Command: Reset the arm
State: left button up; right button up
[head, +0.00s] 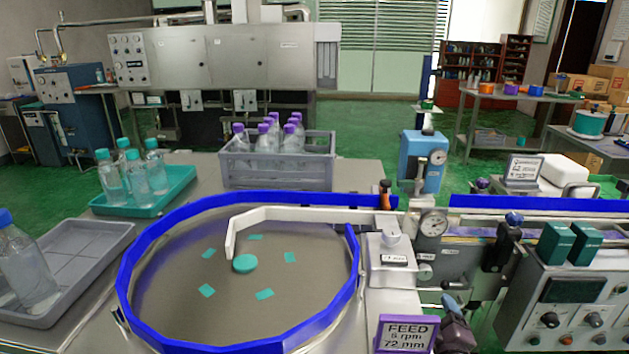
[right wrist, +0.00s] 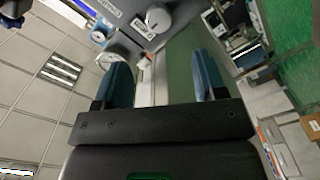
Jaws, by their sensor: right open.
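My right gripper (right wrist: 160,82) is open in the right wrist view. Its two blue-teal fingers stand apart with nothing between them. Past the fingertips are a blue-grey machine body (right wrist: 125,12), a round dial (right wrist: 108,60) and a white knob (right wrist: 158,17); I cannot tell any contact. My left gripper is not in view. In the head view a white bent arm (head: 300,214) reaches from the machine over a round table (head: 180,290) with a teal disc (head: 245,263).
A blue rail (head: 130,265) rings the round table. A grey crate (head: 275,175) holds several purple-capped bottles; a teal tray (head: 170,200) holds several bottles. A grey tray (head: 90,270) holds one blue-capped bottle. A control box (head: 575,290) and FEED sign (head: 405,333) stand right.

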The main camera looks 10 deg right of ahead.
pick_arm(q)
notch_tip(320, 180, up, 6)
jog(key=p, duration=0.7)
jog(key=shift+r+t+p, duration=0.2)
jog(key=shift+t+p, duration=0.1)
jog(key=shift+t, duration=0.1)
pick_arm(e)
jog(key=s+a+f+m+g+y, duration=0.1)
jog(key=s+m+g, duration=0.1)
jog(key=s, duration=0.8)
jog(key=s+a+f+m+g+y, duration=0.1)
jog(key=s+a+f+m+g, duration=0.1)
jog(key=s, duration=0.8)
jog(key=s+a+f+m+g+y, duration=0.2)
jog(key=s+m, duration=0.1)
jog(key=s, duration=0.8)
jog(key=shift+a+f+g, duration=0.15)
jog(key=shift+a+g, duration=0.1)
jog(key=shift+g, duration=0.05)
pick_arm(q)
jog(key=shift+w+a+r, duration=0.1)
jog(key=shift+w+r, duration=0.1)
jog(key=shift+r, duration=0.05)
pick_arm(e)
jog(key=shift+w, duration=0.1)
